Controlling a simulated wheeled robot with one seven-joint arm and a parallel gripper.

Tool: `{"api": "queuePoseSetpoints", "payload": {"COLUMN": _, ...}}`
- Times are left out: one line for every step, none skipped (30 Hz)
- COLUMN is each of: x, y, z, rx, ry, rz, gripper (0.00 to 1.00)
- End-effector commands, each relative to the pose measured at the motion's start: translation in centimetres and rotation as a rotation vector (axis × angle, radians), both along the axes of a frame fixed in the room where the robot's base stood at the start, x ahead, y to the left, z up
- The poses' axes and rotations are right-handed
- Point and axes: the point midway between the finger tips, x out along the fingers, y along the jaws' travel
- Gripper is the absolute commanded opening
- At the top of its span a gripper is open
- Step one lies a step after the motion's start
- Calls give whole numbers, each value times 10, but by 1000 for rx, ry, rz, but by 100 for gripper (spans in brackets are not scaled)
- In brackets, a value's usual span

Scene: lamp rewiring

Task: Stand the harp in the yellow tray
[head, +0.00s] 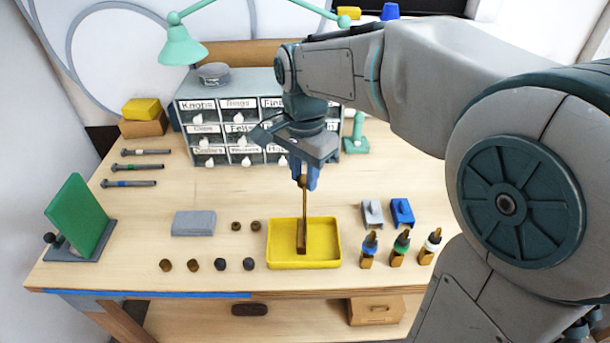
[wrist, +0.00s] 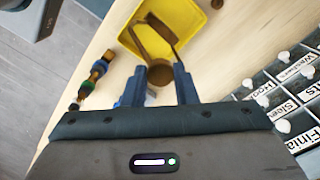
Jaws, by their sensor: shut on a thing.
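The harp (head: 303,215) is a thin brass-brown loop. It hangs upright below my gripper (head: 304,178), and its lower end is inside the outline of the yellow tray (head: 336,247). I cannot tell whether it touches the tray floor. In the wrist view my gripper (wrist: 169,72) is shut on the near end of the harp (wrist: 134,40), beside a round brown part between the fingers. The harp's two arms reach toward the yellow tray (wrist: 187,15), which shows no other content.
Three dropper bottles (head: 400,250) stand right of the tray, with a grey and a blue clip block (head: 402,212) behind them. Several small knobs (head: 220,264) and a grey block (head: 193,223) lie to the left. A labelled drawer cabinet (head: 235,115) stands behind.

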Motion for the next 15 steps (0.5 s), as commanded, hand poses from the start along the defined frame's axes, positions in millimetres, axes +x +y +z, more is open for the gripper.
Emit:
{"api": "queuePoseSetpoints", "payload": {"x": 0, "y": 0, "z": -6, "rx": -1, "ry": 3, "rz": 0, "gripper": 0}}
{"api": "queuePoseSetpoints", "payload": {"x": 0, "y": 0, "z": -10, "rx": -1, "ry": 4, "rz": 0, "gripper": 0}}
{"api": "queuePoseSetpoints", "payload": {"x": 0, "y": 0, "z": -14, "rx": -1, "ry": 2, "rz": 0, "gripper": 0}}
{"api": "queuePoseSetpoints", "payload": {"x": 0, "y": 0, "z": -16, "rx": -1, "ry": 1, "rz": 0, "gripper": 0}}
{"api": "queuePoseSetpoints", "payload": {"x": 0, "y": 0, "z": -18, "rx": 0, "ry": 0, "rz": -1, "gripper": 0}}
{"api": "queuePoseSetpoints", "payload": {"x": 0, "y": 0, "z": -19, "rx": 0, "ry": 0, "rz": -1, "gripper": 0}}
{"api": "queuePoseSetpoints", "payload": {"x": 0, "y": 0, "z": -19, "rx": 1, "ry": -1, "rz": -1, "gripper": 0}}
{"api": "queuePoseSetpoints", "payload": {"x": 0, "y": 0, "z": -19, "rx": 1, "ry": -1, "rz": -1, "gripper": 0}}
{"api": "queuePoseSetpoints", "payload": {"x": 0, "y": 0, "z": -19, "rx": 1, "ry": -1, "rz": -1, "gripper": 0}}
{"api": "queuePoseSetpoints", "payload": {"x": 0, "y": 0, "z": -19, "rx": 1, "ry": -1, "rz": -1, "gripper": 0}}
{"api": "queuePoseSetpoints", "payload": {"x": 0, "y": 0, "z": -19, "rx": 1, "ry": -1, "rz": -1, "gripper": 0}}
{"api": "queuePoseSetpoints", "payload": {"x": 0, "y": 0, "z": -19, "rx": 1, "ry": -1, "rz": -1, "gripper": 0}}
{"api": "queuePoseSetpoints", "payload": {"x": 0, "y": 0, "z": -20, "rx": 1, "ry": -1, "rz": -1, "gripper": 0}}
{"api": "queuePoseSetpoints", "payload": {"x": 0, "y": 0, "z": -21, "rx": 1, "ry": -1, "rz": -1, "gripper": 0}}
{"api": "queuePoseSetpoints", "payload": {"x": 0, "y": 0, "z": -22, "rx": 1, "ry": -1, "rz": -1, "gripper": 0}}
